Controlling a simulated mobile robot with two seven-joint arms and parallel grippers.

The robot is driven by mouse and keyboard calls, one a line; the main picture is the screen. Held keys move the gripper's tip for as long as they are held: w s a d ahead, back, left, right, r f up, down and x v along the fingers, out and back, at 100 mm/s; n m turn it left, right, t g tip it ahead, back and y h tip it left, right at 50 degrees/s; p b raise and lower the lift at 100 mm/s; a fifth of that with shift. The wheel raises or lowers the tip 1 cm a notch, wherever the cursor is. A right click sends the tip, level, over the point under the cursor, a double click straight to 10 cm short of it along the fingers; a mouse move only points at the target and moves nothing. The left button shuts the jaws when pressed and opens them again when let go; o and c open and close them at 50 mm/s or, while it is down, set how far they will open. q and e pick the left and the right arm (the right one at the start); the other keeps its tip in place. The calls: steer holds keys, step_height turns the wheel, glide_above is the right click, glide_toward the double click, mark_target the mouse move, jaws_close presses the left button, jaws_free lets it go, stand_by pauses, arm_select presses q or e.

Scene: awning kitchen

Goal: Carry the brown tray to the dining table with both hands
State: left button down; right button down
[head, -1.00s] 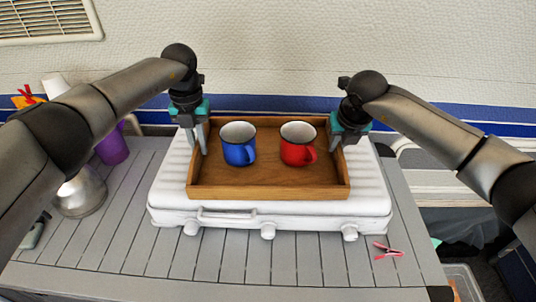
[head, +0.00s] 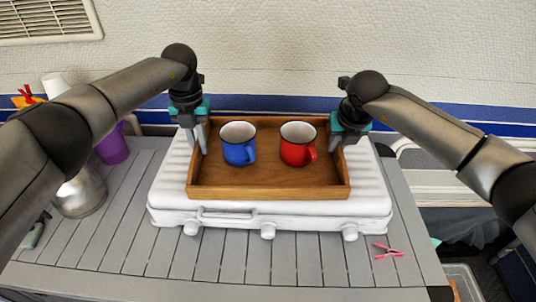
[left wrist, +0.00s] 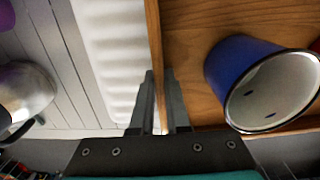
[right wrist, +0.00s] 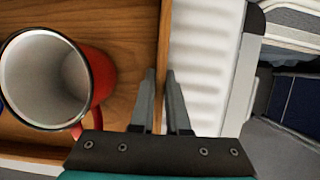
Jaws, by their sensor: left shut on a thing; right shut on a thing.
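The brown wooden tray (head: 270,192) rests on a white ribbed case with a handle. A blue mug (head: 238,150) and a red mug (head: 297,150) stand upright in it, side by side. My left gripper (head: 203,150) is shut on the tray's left wall; the left wrist view shows the fingers (left wrist: 159,100) on both sides of it, beside the blue mug (left wrist: 235,75). My right gripper (head: 340,146) is shut on the tray's right wall; the right wrist view shows its fingers (right wrist: 162,100) straddling that wall, near the red mug (right wrist: 95,70). No dining table can be made out.
The white case (head: 160,205) lies on a grey slatted table (head: 110,245). A metal kettle (head: 80,195) and a purple cup (head: 112,148) stand at the left. A pink clothespin (head: 387,250) lies at the front right. A wall closes off the back.

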arm_select(q)
steer(key=shift+w+r, duration=0.1)
steer(key=shift+r, duration=0.05)
arm_select(e)
steer(key=shift+w+r, duration=0.1)
steer(key=shift+r, duration=0.1)
arm_select(q)
steer(key=shift+r, duration=0.15)
arm_select(e)
steer(key=shift+r, duration=0.1)
